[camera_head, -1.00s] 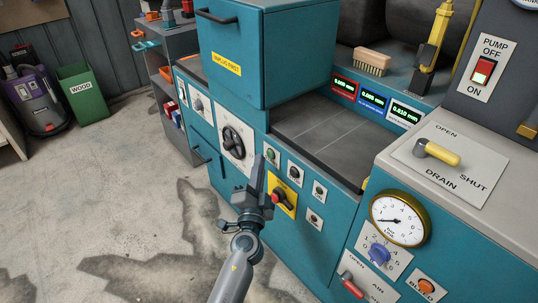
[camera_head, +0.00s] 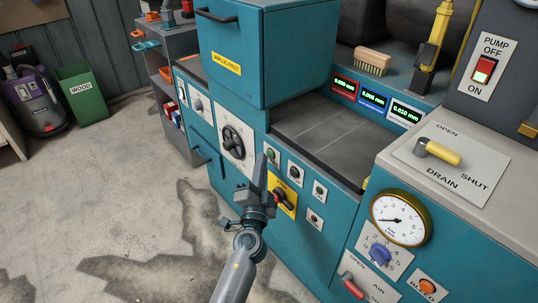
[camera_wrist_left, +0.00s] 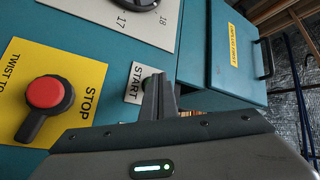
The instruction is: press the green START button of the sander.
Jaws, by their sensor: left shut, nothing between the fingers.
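The green START button (camera_head: 271,154) is on a small white plate on the teal front panel of the sander. My left gripper (camera_head: 260,160) is shut and empty, its fingertips just left of the button and close to the panel in the head view. In the left wrist view the fingers (camera_wrist_left: 158,85) point at the START plate (camera_wrist_left: 133,84) and cover most of the button. I cannot tell whether the tips touch it. My right gripper is not in view.
A red STOP knob (camera_wrist_left: 47,95) on a yellow plate sits beside the START plate; the yellow plate (camera_head: 291,206) also shows in the head view. A black handwheel (camera_head: 233,142) is left of the gripper. A teal cabinet (camera_head: 262,55) stands above.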

